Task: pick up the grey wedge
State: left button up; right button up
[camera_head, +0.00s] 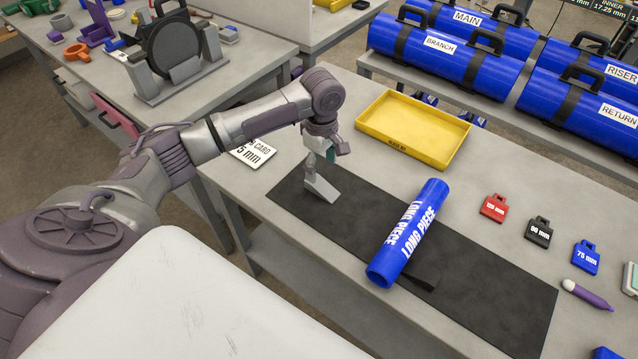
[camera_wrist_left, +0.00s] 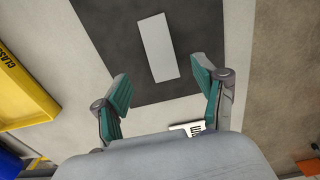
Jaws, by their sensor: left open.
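The grey wedge (camera_head: 320,189) lies on the dark mat (camera_head: 470,290), near the mat's left end. In the left wrist view the wedge (camera_wrist_left: 158,47) is a plain pale rectangle on the dark mat. My left gripper (camera_head: 322,156) hangs over the wedge, pointing down. In the wrist view its two teal-padded fingers (camera_wrist_left: 163,78) are spread wide with nothing between them. The wedge shows beyond the fingertips, roughly centred between them. In the head view the fingers overlap the wedge's upper end, so I cannot tell the exact gap. My right gripper is not in view.
A blue pipe marked LONG PIECE (camera_head: 408,234) lies across the mat, right of the wedge. A yellow tray (camera_head: 464,152) stands behind, and a white card (camera_head: 252,154) lies left. Red (camera_head: 494,207), black (camera_head: 538,231) and blue (camera_head: 586,256) tags lie at right.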

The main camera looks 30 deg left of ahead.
aim_at(319, 183)
pick_arm(q)
jog(key=shift+w+f, duration=0.1)
jog(key=shift+f, duration=0.6)
jog(key=f, duration=0.1)
jog(key=f+p, duration=0.1)
jog(key=f, duration=0.2)
jog(key=shift+s+a+f, duration=0.15)
jog(key=shift+s+a, duration=0.05)
jog(key=shift+a, duration=0.1)
jog(key=shift+f, duration=0.4)
jog(key=shift+c, duration=0.2)
grip_shut()
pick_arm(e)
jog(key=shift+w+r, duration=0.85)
